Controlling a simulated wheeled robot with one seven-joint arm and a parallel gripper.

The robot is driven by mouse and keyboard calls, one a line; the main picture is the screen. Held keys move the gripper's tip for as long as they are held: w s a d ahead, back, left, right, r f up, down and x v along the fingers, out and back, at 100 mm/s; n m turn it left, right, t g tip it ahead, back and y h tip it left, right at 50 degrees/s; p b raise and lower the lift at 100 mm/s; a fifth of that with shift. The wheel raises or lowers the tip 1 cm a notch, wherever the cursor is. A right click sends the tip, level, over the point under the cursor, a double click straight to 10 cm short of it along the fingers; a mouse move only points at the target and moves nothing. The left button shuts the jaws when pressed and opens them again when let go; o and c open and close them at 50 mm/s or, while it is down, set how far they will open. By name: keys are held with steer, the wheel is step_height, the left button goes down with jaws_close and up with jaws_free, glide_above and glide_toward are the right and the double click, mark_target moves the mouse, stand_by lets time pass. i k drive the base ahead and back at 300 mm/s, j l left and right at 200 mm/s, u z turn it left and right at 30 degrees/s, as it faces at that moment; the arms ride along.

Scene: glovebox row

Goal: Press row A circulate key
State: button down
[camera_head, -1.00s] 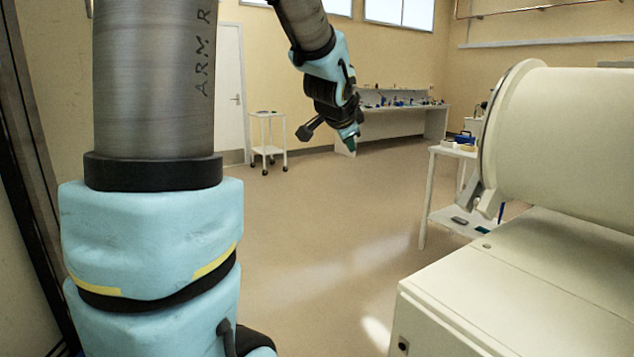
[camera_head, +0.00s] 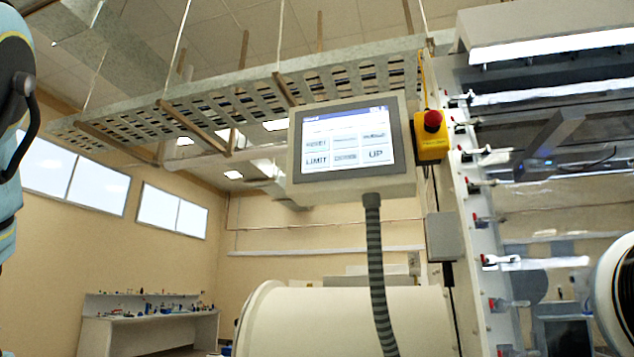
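A touch panel (camera_head: 347,151) with a grey frame hangs on a ribbed conduit (camera_head: 378,270) in the middle of the head view. Its lit screen shows two rows of grey keys. The lower row has a LIMIT key (camera_head: 316,161) at left and an UP key (camera_head: 376,154) at right. The other labels are too small to read surely, so I cannot tell which one is circulate. My gripper is out of view; only a blurred part of my arm shows at the left edge.
A yellow box with a red emergency button (camera_head: 432,122) sits right of the panel. The glovebox front (camera_head: 480,225) with clamps fills the right side. A cream cylinder (camera_head: 345,322) lies below the panel. A cable tray (camera_head: 250,90) hangs overhead. A bench (camera_head: 150,330) stands far left.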

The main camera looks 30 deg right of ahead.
mark_target(351, 140)
steer(key=z, duration=1.2)
